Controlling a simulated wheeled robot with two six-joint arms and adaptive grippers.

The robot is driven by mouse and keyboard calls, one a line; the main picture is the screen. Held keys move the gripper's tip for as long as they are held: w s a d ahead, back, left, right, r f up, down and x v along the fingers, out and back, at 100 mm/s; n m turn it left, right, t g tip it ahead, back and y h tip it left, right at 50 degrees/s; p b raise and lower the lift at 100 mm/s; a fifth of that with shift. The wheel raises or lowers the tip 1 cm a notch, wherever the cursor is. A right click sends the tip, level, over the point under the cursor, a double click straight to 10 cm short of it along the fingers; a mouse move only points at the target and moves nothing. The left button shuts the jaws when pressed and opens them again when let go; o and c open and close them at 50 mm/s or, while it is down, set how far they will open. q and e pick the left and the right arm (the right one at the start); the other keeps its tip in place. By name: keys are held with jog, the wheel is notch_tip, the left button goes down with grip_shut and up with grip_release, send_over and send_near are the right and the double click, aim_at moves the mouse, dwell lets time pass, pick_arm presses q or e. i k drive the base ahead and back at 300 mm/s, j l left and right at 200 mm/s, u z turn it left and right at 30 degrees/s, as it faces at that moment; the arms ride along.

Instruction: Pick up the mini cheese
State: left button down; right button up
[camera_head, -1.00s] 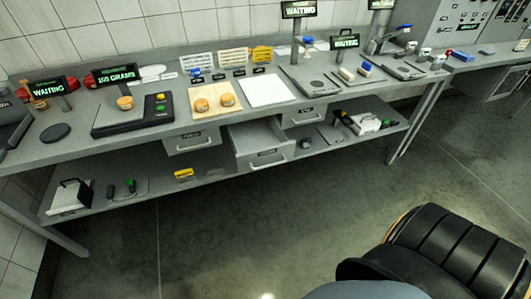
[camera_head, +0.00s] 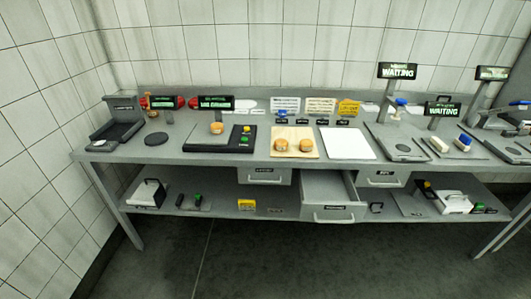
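Small orange cheese wheels show on the long grey table (camera_head: 110,157). One mini cheese (camera_head: 217,128) sits on a black scale (camera_head: 200,140) whose display is lit green. Two more cheeses, the left one (camera_head: 281,146) and the right one (camera_head: 305,145), sit side by side on a light wooden board (camera_head: 293,155). Neither of my grippers shows in the head view, so I cannot see whether they are open or shut.
An open drawer (camera_head: 333,213) sticks out below the tabletop. A white sheet (camera_head: 346,144) lies right of the board. The lower shelf holds a white box (camera_head: 145,193) and small tools. Dark floor (camera_head: 260,262) in front is clear.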

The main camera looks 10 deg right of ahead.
aim_at(217, 128)
jog(key=i+u, duration=0.3)
jog(key=i, duration=0.25)
jog(key=i+l+u, duration=0.3)
jog(key=i, duration=0.2)
jog(key=j, duration=0.1)
